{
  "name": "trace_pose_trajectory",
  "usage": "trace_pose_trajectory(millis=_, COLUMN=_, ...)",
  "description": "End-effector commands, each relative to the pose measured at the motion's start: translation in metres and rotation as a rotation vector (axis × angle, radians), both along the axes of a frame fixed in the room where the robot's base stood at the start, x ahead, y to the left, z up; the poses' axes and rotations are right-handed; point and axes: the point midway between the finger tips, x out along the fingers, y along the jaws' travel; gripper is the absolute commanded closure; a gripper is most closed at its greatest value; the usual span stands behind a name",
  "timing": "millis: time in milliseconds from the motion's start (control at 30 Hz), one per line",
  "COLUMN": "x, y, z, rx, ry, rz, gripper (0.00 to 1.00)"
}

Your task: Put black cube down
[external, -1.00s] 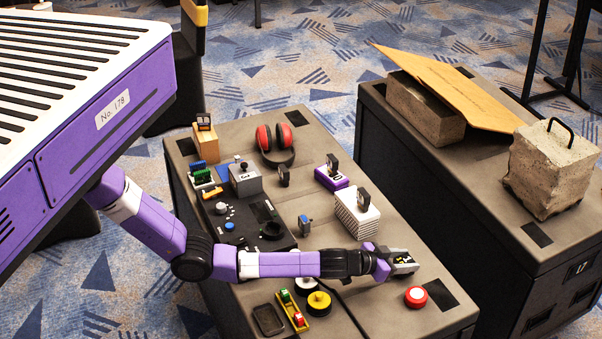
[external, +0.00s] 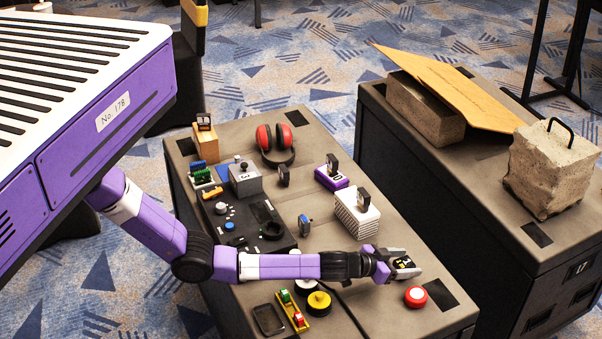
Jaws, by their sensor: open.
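My gripper (external: 404,263) is at the near right part of the grey table (external: 380,315), low over its top. Its jaws are open.
A red button (external: 415,297) sits just in front of my gripper. A white ribbed block (external: 355,217) stands behind my forearm. Yellow and white round pieces (external: 319,303) lie near the front. A second cabinet with a concrete block (external: 552,170) stands at right.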

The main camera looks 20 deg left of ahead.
Motion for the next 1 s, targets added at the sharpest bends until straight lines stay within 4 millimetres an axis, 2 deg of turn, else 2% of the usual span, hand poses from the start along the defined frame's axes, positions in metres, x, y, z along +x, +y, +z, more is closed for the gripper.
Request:
trace_pose_trajectory(millis=167, x=-0.009, y=0.009, z=0.007, rx=0.0, ry=0.0, rz=0.001, gripper=0.35)
trace_pose_trajectory(millis=700, x=-0.065, y=0.065, z=0.04, rx=0.0, ry=0.0, rz=-0.001, gripper=0.35)
trace_pose_trajectory(millis=1000, x=-0.078, y=0.078, z=0.048, rx=0.0, ry=0.0, rz=0.0, gripper=0.35)
